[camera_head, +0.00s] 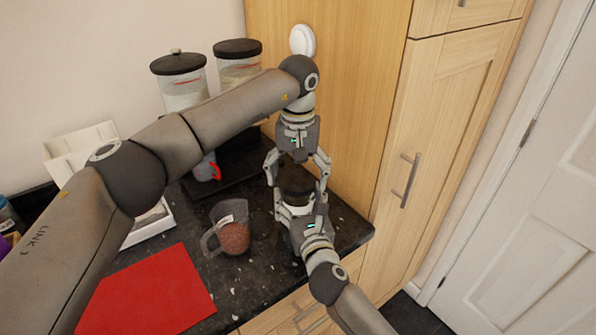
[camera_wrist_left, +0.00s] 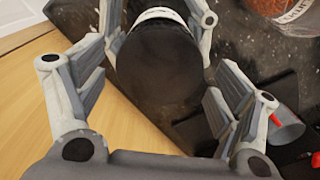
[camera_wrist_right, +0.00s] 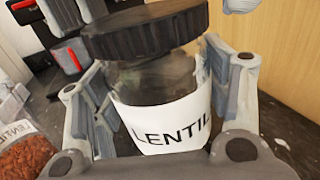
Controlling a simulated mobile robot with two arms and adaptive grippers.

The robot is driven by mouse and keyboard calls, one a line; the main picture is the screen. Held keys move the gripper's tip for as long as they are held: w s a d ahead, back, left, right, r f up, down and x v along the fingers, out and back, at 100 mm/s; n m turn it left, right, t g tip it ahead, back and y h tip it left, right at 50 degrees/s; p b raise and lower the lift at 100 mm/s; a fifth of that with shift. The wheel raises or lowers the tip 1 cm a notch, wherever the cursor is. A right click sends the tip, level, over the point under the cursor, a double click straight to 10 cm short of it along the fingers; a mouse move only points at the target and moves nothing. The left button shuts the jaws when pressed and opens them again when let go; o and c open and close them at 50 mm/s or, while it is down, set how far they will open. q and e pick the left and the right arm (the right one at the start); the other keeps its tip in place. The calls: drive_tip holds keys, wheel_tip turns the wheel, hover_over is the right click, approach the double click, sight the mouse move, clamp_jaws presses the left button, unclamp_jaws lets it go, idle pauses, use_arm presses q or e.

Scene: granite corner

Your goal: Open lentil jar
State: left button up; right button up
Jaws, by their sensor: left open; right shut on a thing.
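The lentil jar is clear with a black ridged lid (camera_wrist_right: 145,32) and a white "LENTIL" label (camera_wrist_right: 165,122). It stands upright with its lid on, near the right end of the dark counter. My right gripper (camera_head: 298,205) is shut on the jar's body from the front, below the lid. My left gripper (camera_head: 297,172) reaches from behind and above. Its open fingers straddle the black lid, which also shows in the left wrist view (camera_wrist_left: 160,62). The jar's body is mostly hidden by the grippers in the head view.
A clear jug of reddish-brown lentils (camera_head: 234,238) stands left of the jar. A red mat (camera_head: 150,292) lies at the front left. Two lidded canisters (camera_head: 180,85) (camera_head: 239,68) and a red-handled cup (camera_head: 206,170) are behind. A wooden cabinet (camera_head: 340,110) rises close behind the jar.

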use_arm(q)
drive_tip(key=c, duration=1)
use_arm(e)
drive_tip(key=shift+f, duration=0.1)
use_arm(q)
drive_tip(key=n, duration=0.6)
drive_tip(key=shift+c, duration=0.2)
drive_tip(key=n, duration=0.4)
drive_tip(key=shift+n, duration=0.4)
drive_tip(key=n, duration=0.7)
drive_tip(key=shift+n, duration=0.3)
drive_tip(key=n, duration=0.3)
drive_tip(key=shift+r, duration=0.1)
drive_tip(key=n, duration=1.3)
drive_tip(key=shift+n, duration=0.3)
drive_tip(key=n, duration=0.5)
drive_tip(key=shift+n, duration=0.4)
drive_tip(key=n, duration=1.3)
drive_tip(key=shift+r, duration=0.1)
